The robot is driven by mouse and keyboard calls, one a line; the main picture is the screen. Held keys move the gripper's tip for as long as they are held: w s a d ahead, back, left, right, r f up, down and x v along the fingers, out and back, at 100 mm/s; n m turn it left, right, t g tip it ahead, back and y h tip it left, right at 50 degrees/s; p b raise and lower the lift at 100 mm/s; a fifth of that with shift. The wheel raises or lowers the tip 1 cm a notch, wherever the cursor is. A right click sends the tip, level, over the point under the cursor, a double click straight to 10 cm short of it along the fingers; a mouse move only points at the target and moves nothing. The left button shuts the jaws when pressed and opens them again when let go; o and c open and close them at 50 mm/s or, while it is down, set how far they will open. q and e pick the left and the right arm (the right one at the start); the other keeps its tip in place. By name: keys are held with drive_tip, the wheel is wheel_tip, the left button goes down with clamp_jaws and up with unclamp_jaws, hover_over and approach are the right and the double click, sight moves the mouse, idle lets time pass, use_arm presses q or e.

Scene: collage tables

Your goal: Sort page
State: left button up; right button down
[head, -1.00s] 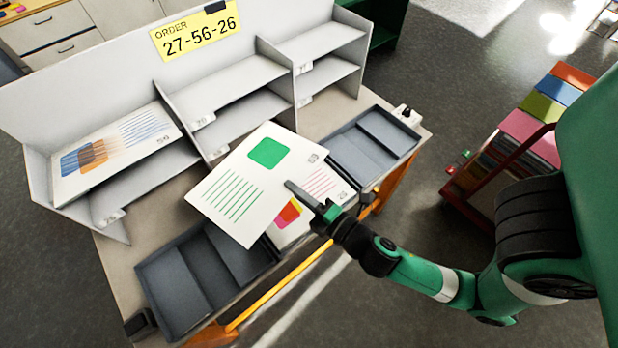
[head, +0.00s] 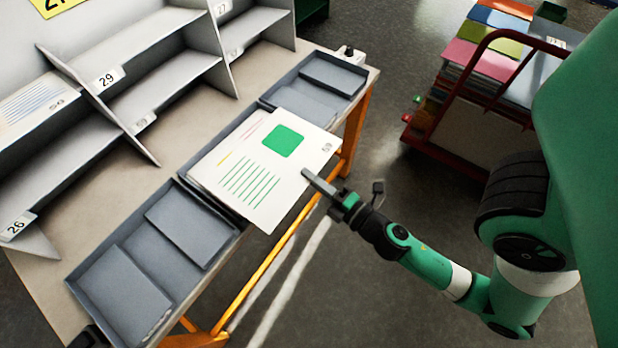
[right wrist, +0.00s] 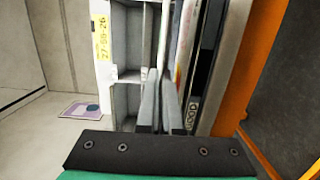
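A white page (head: 252,180) with a green square and green lines lies flat over the middle tray of the table, or just above it. It covers most of another page (head: 228,150), of which a strip with coloured marks shows. My right gripper (head: 308,175) is at the page's right edge, one finger over it. In the right wrist view the gripper (right wrist: 160,108) has its fingers close together around the edge-on page (right wrist: 164,45). A page with blue lines (head: 38,105) rests on the shelf at the left. My left gripper is out of view.
The grey shelf rack (head: 150,40) has numbered labels, such as 29 and 26. A yellow order card (head: 50,6) is cut off at the top. Grey trays stand at the front left (head: 128,232) and back right (head: 300,72). A red cart (head: 475,120) with coloured stacks stands at right.

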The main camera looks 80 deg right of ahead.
sight(293, 167)
drive_tip(key=shift+w+d+r+p, duration=0.25)
drive_tip(key=shift+w+p, duration=0.15)
drive_tip(key=shift+w, duration=0.1)
drive_tip(key=p+x, duration=0.1)
drive_tip(key=x, duration=0.1)
drive_tip(key=p+x, duration=0.1)
drive_tip(key=x, duration=0.1)
drive_tip(key=shift+w+a, duration=0.2)
drive_tip(key=f+b, duration=0.4)
drive_tip(key=shift+w+d+f, duration=0.1)
drive_tip(key=shift+w+d, duration=0.05)
drive_tip(key=shift+w, duration=0.15)
drive_tip(key=shift+f+b, duration=0.3)
drive_tip(key=shift+f, duration=0.05)
drive_tip(key=shift+r, duration=0.1)
drive_tip(key=c, duration=1)
unclamp_jaws()
